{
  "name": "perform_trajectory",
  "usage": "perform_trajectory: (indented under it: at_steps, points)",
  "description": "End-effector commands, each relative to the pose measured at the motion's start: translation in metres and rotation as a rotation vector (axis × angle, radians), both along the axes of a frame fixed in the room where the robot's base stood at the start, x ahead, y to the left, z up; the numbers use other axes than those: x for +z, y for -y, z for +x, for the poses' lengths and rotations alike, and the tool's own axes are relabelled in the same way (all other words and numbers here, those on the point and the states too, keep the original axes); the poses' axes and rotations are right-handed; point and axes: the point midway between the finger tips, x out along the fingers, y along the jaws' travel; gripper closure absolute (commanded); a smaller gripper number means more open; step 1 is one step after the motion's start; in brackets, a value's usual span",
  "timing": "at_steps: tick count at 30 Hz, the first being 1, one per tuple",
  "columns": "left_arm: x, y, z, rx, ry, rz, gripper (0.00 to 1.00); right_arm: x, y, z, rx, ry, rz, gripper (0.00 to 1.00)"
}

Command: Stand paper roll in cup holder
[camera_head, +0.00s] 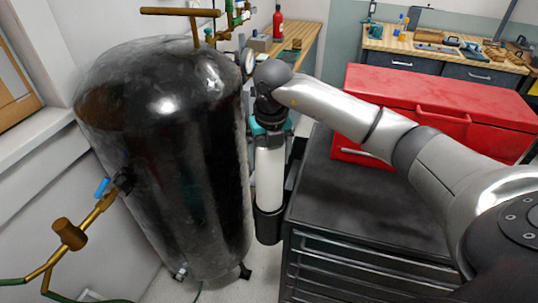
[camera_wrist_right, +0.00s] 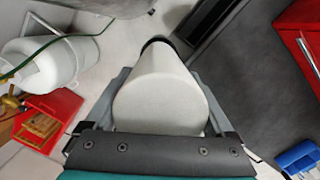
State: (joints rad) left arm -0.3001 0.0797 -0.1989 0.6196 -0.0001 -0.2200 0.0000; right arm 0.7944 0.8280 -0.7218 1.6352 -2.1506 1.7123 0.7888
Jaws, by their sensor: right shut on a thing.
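The white paper roll (camera_head: 270,178) is upright in the head view, between the black tank and the dark cabinet. My right gripper (camera_head: 270,135) points down and is shut on its upper part. In the right wrist view, the roll (camera_wrist_right: 160,105) lies between the two fingers. The black cup holder (camera_head: 268,228) is at the cabinet's left side, and the roll's lower end meets its rim. The roll's bottom edge is hidden, so I cannot tell how deep it sits. A dark rim also shows at the roll's far end in the wrist view. My left gripper is not in view.
A large black tank (camera_head: 165,150) stands close on the left. The dark cabinet (camera_head: 370,210) is on the right, with a red toolbox (camera_head: 435,105) on top. Wooden workbenches (camera_head: 440,50) are behind. The wrist view shows a white gas cylinder (camera_wrist_right: 60,65) and a red box (camera_wrist_right: 45,120).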

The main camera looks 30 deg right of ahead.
Motion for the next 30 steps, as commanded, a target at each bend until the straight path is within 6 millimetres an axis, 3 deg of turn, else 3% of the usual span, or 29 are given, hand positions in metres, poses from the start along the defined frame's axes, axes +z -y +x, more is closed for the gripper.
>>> perform_trajectory:
  at_steps: [30]
  points:
    - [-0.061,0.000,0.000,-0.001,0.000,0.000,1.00,-0.083,0.000,0.000,-0.001,0.000,-0.001,1.00]
